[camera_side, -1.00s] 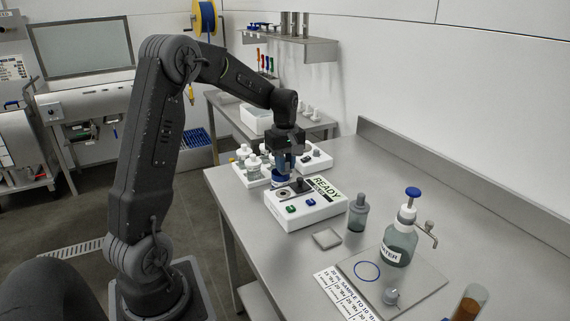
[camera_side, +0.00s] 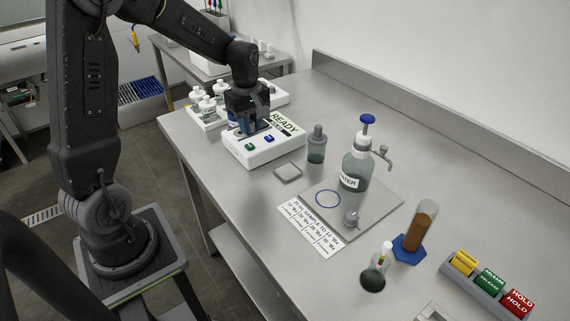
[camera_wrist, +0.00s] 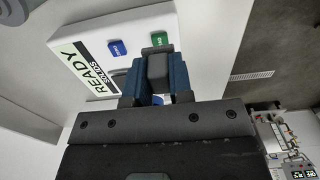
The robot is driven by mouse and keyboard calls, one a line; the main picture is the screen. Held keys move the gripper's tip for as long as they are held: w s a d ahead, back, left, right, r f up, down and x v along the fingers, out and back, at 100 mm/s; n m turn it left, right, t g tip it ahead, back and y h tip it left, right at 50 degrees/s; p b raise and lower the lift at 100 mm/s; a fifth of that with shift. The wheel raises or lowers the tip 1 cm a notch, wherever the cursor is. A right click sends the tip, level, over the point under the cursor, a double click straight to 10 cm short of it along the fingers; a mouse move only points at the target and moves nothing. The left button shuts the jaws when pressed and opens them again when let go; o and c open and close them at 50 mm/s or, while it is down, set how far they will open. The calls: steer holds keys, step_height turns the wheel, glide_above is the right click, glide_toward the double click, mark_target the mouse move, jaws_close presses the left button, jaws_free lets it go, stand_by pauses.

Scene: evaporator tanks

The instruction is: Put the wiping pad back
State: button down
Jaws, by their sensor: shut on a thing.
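My gripper (camera_wrist: 158,80) has blue fingers and is shut on a dark grey block (camera_wrist: 158,66), which looks like the wiping pad or its grip. In the side view my gripper (camera_side: 251,128) points down over the left part of the white READY instrument (camera_side: 262,153), and hides the held block there. I cannot tell whether the block touches the instrument. The instrument has a green button (camera_side: 250,146) and a blue button (camera_side: 269,139). A flat grey square (camera_side: 288,173) lies on the bench right of the instrument; I cannot tell if it is the pad's resting place.
A grey capped bottle (camera_side: 317,145) and a water dispenser (camera_side: 356,168) stand to the right. A label strip (camera_side: 311,228), a brown-filled cylinder (camera_side: 420,228), a flask (camera_side: 374,274) and a coloured block rack (camera_side: 486,285) lie nearer. White bottles (camera_side: 208,106) stand behind the instrument.

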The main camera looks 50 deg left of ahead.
glide_above(288, 172)
step_height(288, 172, down, 6)
steer(key=shift+a+f, duration=0.1)
steer(key=shift+f, duration=2)
steer(key=shift+f, duration=0.15)
steer(key=c, duration=1)
jaws_free()
